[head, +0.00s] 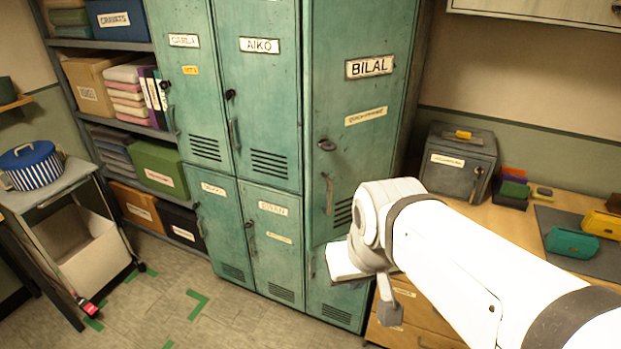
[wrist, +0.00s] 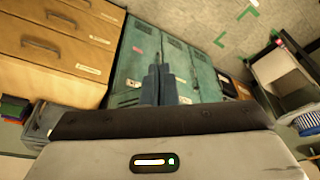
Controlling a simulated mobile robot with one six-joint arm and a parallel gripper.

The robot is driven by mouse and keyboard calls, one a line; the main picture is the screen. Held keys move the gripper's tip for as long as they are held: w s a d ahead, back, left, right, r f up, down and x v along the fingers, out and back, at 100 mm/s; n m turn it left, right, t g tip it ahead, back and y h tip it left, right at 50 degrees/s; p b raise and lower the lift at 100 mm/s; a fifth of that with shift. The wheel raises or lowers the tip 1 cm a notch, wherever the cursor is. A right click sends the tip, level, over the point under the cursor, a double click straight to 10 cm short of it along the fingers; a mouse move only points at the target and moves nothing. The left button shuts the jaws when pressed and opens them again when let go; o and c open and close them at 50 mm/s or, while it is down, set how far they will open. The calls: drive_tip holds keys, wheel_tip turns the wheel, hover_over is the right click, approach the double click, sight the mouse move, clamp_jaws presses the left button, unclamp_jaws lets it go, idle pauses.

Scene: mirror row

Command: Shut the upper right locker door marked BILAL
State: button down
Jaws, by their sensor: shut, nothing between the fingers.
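The BILAL door (head: 350,135) is the green upper right locker door in the head view. Its lower edge hangs lower and nearer than that of the AIKO door, so it appears to stand ajar, swung outward. Its handle (head: 328,192) is near its left edge. My arm hides its lower right part. In the wrist view my gripper (wrist: 161,68) has its two dark fingers together and empty, pointing at the green lockers. In the head view the fingers are hidden behind my wrist, low in front of the door. Contact with the door cannot be told.
The AIKO door (head: 262,85) and the other lockers left of it look shut. A desk with drawers (head: 405,310) and a grey box (head: 458,163) stands to the right. A trolley (head: 75,215) stands at the left. The floor (head: 170,300) before the lockers is clear.

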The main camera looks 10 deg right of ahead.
drive_tip(key=w+f+m+t+y+b, duration=0.2)
drive_tip(key=w+m+b, duration=0.4)
drive_tip(key=w, duration=0.2)
drive_tip(key=m+t+y+b, duration=0.1)
drive_tip(key=m+t+b, duration=0.2)
drive_tip(key=m+b, duration=0.35)
approach(316, 197)
wheel_tip(316, 197, down, 4)
drive_tip(key=m+p, duration=0.2)
drive_tip(key=w, duration=0.1)
drive_tip(key=w+a+p, duration=0.1)
drive_tip(key=shift+w+a+f, duration=0.15)
drive_tip(key=shift+w+a, duration=0.05)
drive_tip(key=shift+w, duration=0.2)
drive_tip(key=shift+w+a+f, duration=0.1)
drive_tip(key=shift+w+a, duration=0.05)
drive_tip(key=shift+w, duration=0.35)
drive_tip(key=shift+w, duration=0.1)
